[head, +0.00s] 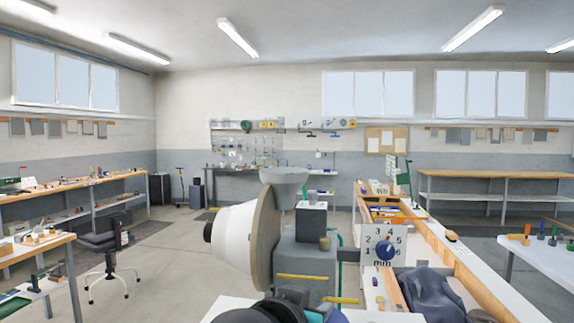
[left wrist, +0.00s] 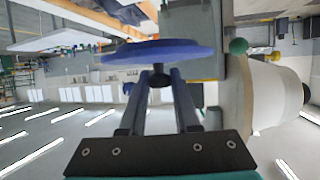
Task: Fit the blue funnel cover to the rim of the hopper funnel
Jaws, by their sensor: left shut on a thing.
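The hopper funnel (head: 285,178) is pale grey and stands with its wide mouth up on top of the grey press, near the middle of the head view. The blue funnel cover (left wrist: 160,52) is a round disc with a dark knob, seen nearly edge-on in the left wrist view. My left gripper (left wrist: 158,78) is shut on the cover's knob. In the head view my left arm's dark end shows low at the bottom edge, below the funnel and apart from it; the cover is not clearly seen there. My right gripper is in neither view.
The press has a large white cone (head: 234,236) on its left and a dark block (head: 311,218) beside the funnel. A dial plate (head: 384,245) stands to the right. A long bench (head: 470,270) with a dark cloth runs along the right. The air above the funnel is clear.

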